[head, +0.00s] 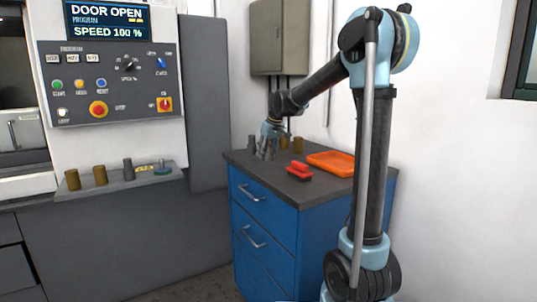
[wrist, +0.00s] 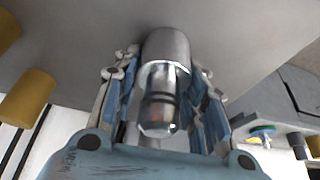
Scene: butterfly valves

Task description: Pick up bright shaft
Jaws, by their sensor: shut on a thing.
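The bright shaft (wrist: 163,110) is a shiny, stepped metal cylinder with dark ring grooves, seen large in the wrist view. It sits between the blue-padded fingers of my gripper (wrist: 160,68), which is shut on it. Its wide end is toward the grey worktop (wrist: 245,30); I cannot tell whether it touches. In the head view my gripper (head: 268,146) is low over the back left of the blue cabinet's top. The shaft is too small there to make out clearly among the fingers.
Brass cylinders (head: 298,144) stand right of my gripper, and a dark grey cylinder (head: 252,142) stands left. A red object (head: 299,170) and an orange tray (head: 338,166) lie on the cabinet (head: 262,225). The machine's ledge (head: 120,180) holds several more parts.

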